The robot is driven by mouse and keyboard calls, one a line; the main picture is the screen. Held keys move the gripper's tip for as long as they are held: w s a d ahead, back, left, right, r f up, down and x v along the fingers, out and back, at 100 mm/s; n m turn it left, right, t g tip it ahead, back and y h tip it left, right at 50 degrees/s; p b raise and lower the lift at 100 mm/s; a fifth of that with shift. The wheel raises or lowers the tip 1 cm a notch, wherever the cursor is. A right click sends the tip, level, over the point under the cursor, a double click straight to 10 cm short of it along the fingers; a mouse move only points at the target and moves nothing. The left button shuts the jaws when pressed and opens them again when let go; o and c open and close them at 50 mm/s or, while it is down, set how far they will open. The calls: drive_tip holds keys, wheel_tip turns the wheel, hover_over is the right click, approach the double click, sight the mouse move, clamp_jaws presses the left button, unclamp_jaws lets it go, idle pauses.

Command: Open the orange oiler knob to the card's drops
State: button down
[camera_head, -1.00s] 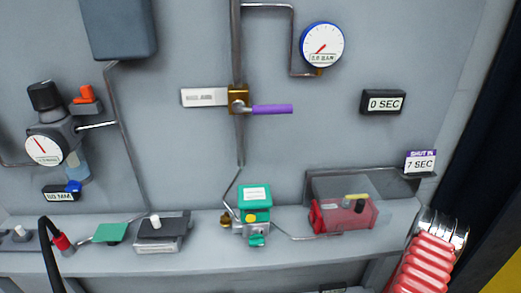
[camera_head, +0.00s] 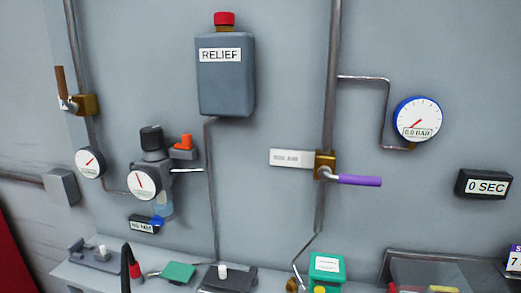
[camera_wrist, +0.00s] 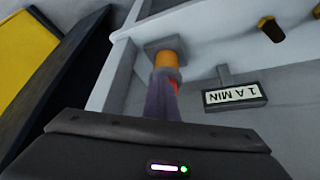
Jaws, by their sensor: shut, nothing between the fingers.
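The orange knob (camera_head: 183,142) sits on a small grey block at the right of the black-topped regulator unit (camera_head: 152,172) in the head view. A clear bowl (camera_head: 162,203) hangs below that unit. My gripper (camera_wrist: 160,92) shows there as a dark body with narrow grey fingers, shut and empty. An orange cylinder (camera_wrist: 167,60) on a grey square base appears beyond the fingers; I cannot tell whether they touch. My gripper is not in the head view.
A RELIEF tank (camera_head: 226,80), a purple-handled valve (camera_head: 352,180) and a blue-rimmed gauge (camera_head: 417,120) are on the wall. A brown-handled valve (camera_head: 85,104) is at left.

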drive_tip(key=shift+w+a, duration=0.55)
drive_tip(key=shift+a, duration=0.15)
drive_tip(key=shift+w+a, duration=0.25)
drive_tip(key=shift+w, duration=0.25)
idle(0.6)
drive_tip(key=shift+s+a, duration=0.25)
drive_tip(key=shift+a, duration=0.1)
idle(0.3)
wheel_tip(320, 180, up, 6)
idle(0.7)
drive_tip(key=shift+s+d+r, duration=0.25)
drive_tip(key=shift+s+d, duration=0.2)
drive_tip(key=shift+d, duration=0.15)
drive_tip(key=shift+s+d+r, duration=0.25)
drive_tip(key=shift+s+d, duration=0.15)
drive_tip(key=shift+d, duration=0.15)
